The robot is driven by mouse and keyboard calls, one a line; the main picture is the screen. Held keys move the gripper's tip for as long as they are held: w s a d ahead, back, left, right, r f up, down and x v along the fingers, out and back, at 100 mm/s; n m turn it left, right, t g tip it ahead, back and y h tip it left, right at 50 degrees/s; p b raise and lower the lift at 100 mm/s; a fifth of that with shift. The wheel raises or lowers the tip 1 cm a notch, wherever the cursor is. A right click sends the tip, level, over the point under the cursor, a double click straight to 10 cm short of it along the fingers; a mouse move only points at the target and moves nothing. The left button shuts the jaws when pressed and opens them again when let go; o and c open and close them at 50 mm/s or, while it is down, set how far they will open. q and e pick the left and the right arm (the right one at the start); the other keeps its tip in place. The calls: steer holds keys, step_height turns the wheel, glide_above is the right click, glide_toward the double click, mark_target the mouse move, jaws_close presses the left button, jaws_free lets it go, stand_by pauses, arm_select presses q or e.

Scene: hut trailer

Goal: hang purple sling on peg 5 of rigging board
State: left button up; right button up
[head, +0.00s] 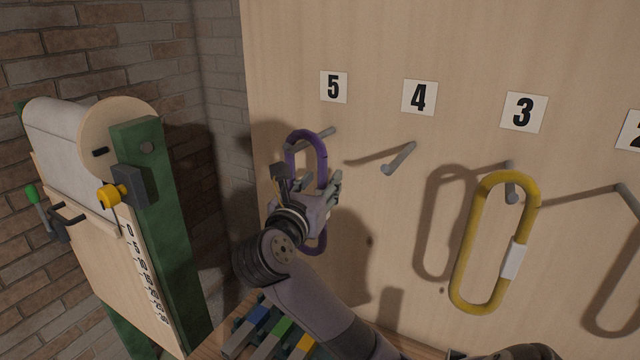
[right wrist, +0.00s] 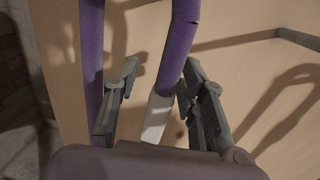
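The purple sling (head: 321,150) is upright at the rigging board (head: 440,40), a closed loop with its top end at peg 5 (head: 327,132). The peg appears to pass through the loop just under its top bend; whether the sling rests on it I cannot tell. My right gripper (head: 312,190) is in front of the sling's middle and hides part of it. My left gripper is not in view.
Peg 4 (head: 398,158) is bare. A yellow sling (head: 465,250) hangs on peg 3 (head: 512,190). A green-framed stand with a roll (head: 150,200) is at the left. Blue, green and yellow items (head: 280,330) lie below the board, partly behind my right arm.

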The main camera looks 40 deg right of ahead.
steer(key=shift+a, duration=0.1)
steer(key=v, duration=1.1)
steer(key=shift+s+a, duration=0.25)
steer(key=shift+a, duration=0.1)
steer(key=shift+f, duration=0.15)
